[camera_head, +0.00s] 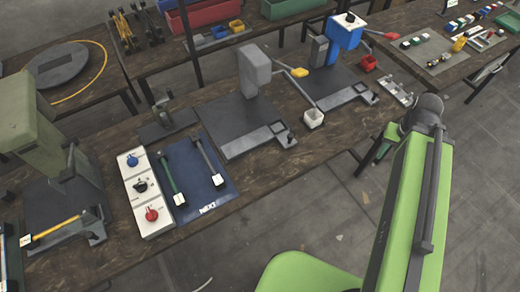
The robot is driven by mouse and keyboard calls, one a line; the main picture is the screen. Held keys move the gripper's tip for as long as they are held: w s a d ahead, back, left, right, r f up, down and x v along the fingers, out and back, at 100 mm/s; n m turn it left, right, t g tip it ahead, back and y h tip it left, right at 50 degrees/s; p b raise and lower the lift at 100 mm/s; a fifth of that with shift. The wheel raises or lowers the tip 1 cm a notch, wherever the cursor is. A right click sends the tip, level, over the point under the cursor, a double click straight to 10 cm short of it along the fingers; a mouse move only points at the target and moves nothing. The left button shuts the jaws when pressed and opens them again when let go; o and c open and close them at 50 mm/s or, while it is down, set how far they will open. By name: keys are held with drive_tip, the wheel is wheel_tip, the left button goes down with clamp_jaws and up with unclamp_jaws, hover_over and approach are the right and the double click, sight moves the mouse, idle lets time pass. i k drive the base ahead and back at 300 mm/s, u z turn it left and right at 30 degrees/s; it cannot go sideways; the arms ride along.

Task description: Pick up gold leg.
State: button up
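A gold leg (56,228), a thin yellow bar with a white tag at its left end, lies at the lower left. It rests across the front of the green press (30,115), near its dark base and a grey clamp (95,225). My green arm is at the right of the view, over the floor and well away from the gold leg. My gripper is not seen.
A blue mat (207,195) marked NEXT holds a green leg (169,174) and a grey leg (208,162). A white control box (140,195) with knobs stands between the mat and the green press. A grey press (255,75) and blue press (345,35) stand farther right.

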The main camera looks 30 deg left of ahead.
sight(30, 242)
drive_tip(key=z, duration=0.15)
drive_tip(key=k, duration=0.7)
drive_tip(key=u, duration=1.1)
drive_tip(key=i, duration=1)
drive_tip(key=u, duration=0.15)
drive_tip(key=k, duration=0.6)
drive_tip(key=u, duration=3.2)
drive_tip(key=k, duration=0.55)
